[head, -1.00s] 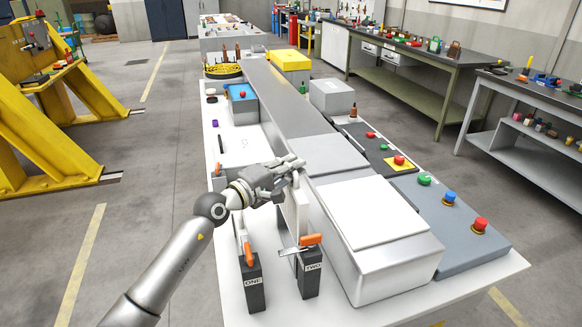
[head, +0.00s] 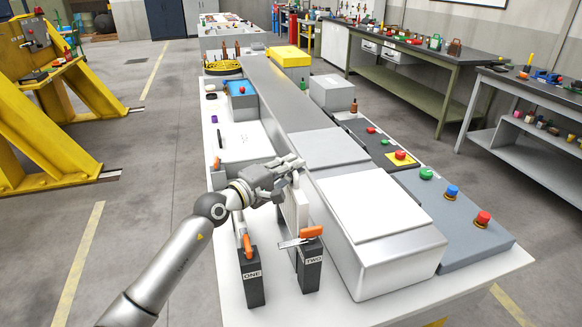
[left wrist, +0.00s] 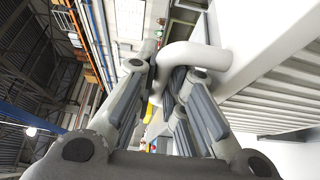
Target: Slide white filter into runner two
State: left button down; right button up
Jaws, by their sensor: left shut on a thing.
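The white filter (head: 298,208) is a thin upright white panel at the runner marked TWO (head: 311,266), behind its orange lever (head: 311,232). My left gripper (head: 292,168) is shut on the top of the filter. In the left wrist view, the gripper's fingers (left wrist: 178,85) close around a white curved handle (left wrist: 190,58), and the filter's ribbed white body (left wrist: 275,95) shows at the right. How far the filter sits in the runner is partly hidden. The runner marked ONE (head: 252,276) stands to the left with its own orange lever (head: 247,245). My right gripper is not in view.
A long grey machine housing (head: 385,225) stands close on the right of runner two. A control panel with coloured buttons (head: 452,210) lies beyond it. A white sheet (head: 240,142) and a blue-topped box (head: 241,92) are behind my arm.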

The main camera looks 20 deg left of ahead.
pick_arm(q)
jog(key=shift+f+b, duration=1.4)
jog(key=shift+f, duration=0.1)
jog(key=shift+f+b, duration=0.3)
jog(key=shift+f, duration=0.05)
jog(key=shift+f+b, duration=1.1)
jog(key=shift+b, duration=0.05)
jog(key=shift+r, duration=0.25)
notch_tip(320, 180, up, 8)
jog(key=f+p, duration=0.1)
jog(key=p, duration=0.6)
send_over(287, 187)
jog(key=shift+w+d+r, duration=0.25)
jog(key=shift+w+d, duration=0.15)
jog(key=shift+d, duration=0.05)
jog(key=shift+b, duration=0.55)
dwell(1.0)
